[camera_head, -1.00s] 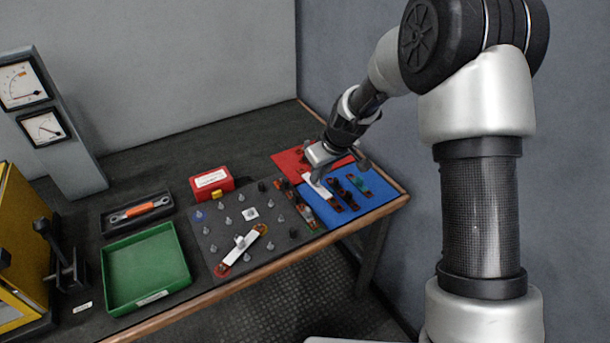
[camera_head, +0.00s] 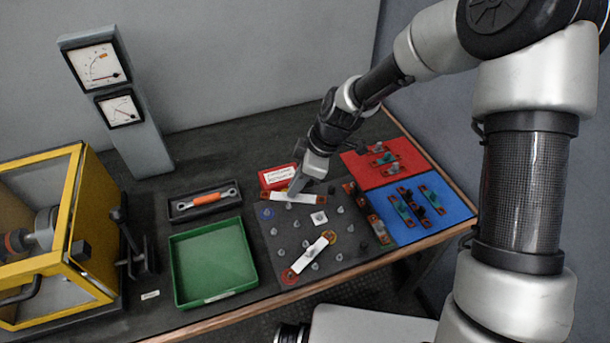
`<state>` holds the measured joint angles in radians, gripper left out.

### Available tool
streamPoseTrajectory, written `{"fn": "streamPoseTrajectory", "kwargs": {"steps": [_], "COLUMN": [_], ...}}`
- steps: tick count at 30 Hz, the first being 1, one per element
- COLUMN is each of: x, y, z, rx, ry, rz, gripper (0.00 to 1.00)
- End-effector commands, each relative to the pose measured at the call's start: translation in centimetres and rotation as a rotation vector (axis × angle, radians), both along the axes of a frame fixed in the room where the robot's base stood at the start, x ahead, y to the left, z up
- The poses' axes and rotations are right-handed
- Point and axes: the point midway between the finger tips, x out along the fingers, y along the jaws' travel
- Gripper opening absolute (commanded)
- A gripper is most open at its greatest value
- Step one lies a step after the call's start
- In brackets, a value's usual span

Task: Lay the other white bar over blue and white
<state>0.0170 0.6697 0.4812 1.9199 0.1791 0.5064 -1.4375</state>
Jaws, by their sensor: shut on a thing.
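My gripper (camera_head: 299,190) is shut on a white bar (camera_head: 290,197) with copper-coloured ends. It holds the bar over the far part of the grey stud board (camera_head: 284,234), and I cannot tell the height. The blue-ringed stud (camera_head: 266,213) shows just in front of the bar's left end. The white-marked stud (camera_head: 319,218) shows in front of and below its right end. Another white bar (camera_head: 311,256) lies across the board from the red ring (camera_head: 289,276) to the yellow ring (camera_head: 330,237). My fingers partly hide the held bar's right half.
A red box (camera_head: 277,176) stands close behind the board. A green tray (camera_head: 213,262) and a wrench in a dark tray (camera_head: 204,201) are to the left. Red (camera_head: 412,163) and blue (camera_head: 443,215) mats with several bars lie to the right.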

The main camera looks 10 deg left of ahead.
Motion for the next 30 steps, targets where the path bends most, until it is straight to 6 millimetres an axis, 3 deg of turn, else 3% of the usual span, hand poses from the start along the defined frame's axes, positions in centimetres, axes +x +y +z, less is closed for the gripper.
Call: {"fn": "streamPoseTrajectory", "kwargs": {"steps": [11,30], "x": [-0.3,-0.3], "y": [0.2,0.2], "z": [-0.7,-3.9], "rx": [0.000,0.000], "ry": [0.001,0.002], "rz": [0.019,0.017], "gripper": [0.00,0.00]}}
